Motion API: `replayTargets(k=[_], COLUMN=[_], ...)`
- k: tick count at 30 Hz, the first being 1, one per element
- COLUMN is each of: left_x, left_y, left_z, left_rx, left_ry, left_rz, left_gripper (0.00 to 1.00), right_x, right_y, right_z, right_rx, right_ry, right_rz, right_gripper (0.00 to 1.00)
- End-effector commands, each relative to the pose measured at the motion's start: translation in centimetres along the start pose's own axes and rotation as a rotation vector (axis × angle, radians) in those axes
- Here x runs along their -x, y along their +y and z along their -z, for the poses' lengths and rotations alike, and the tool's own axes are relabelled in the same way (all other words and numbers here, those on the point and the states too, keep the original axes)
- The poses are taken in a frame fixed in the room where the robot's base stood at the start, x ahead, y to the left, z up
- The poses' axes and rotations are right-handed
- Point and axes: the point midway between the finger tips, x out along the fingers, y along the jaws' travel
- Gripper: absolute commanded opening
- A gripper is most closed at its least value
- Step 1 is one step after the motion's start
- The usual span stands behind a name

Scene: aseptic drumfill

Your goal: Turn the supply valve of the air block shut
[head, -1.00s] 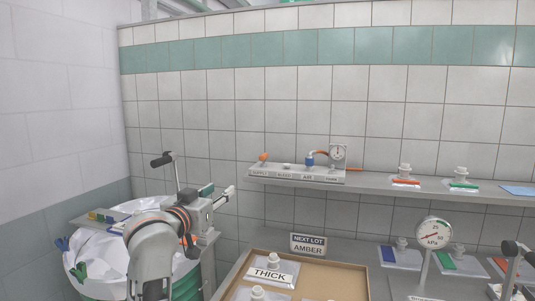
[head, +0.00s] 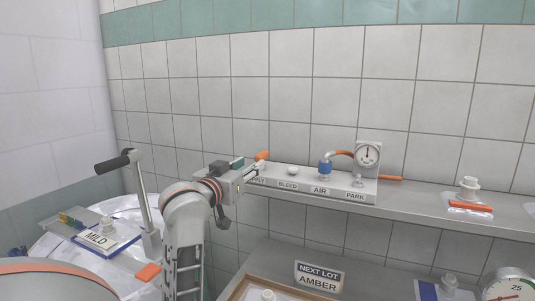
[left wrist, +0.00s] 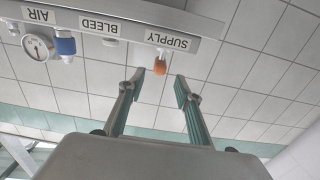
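The air block (head: 315,184) is a grey panel on the wall shelf, labelled SUPPLY, BLEED, AIR and PARK. The supply valve's orange handle (head: 262,155) stands at its left end, with its base partly hidden by my gripper. The handle also shows in the left wrist view (left wrist: 160,67), by the SUPPLY label. My left gripper (head: 256,170) is at the block's left end. In the left wrist view its fingers (left wrist: 160,80) are apart, with the handle in line with the gap near the tips. I cannot tell whether they touch it. My right gripper is out of view.
A blue fitting (head: 325,167) with an orange hose and a gauge (head: 368,155) stand on the block. The shelf (head: 420,206) runs right. A black-handled lever (head: 113,163) rises left of my arm. A NEXT LOT sign (head: 319,277) is below.

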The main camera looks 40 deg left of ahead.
Motion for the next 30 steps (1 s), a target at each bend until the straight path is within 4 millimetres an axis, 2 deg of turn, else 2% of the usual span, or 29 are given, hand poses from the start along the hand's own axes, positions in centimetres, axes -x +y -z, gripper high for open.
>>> replayTargets(k=[5,12,18,29,30], left_x=[-1.4,-5.2,-7.3,-7.8,-7.8], left_y=[0.0,0.0,0.0,0.0,0.0], left_z=[0.0,0.0,0.1,0.0,0.0], left_rx=[0.003,0.001,0.001,0.0,0.0], left_ry=[0.0,-0.001,0.0,0.0,0.0], left_rz=[-0.001,0.0,0.0,0.0,0.0], left_gripper=[0.34,0.34,0.34,0.34,0.24], right_x=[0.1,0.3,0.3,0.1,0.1], right_y=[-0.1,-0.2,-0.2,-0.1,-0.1], right_z=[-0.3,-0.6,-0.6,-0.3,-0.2], right_rx=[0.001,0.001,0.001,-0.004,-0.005], right_ry=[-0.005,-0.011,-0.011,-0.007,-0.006], right_rz=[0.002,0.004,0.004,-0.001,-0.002], right_gripper=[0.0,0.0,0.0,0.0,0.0])
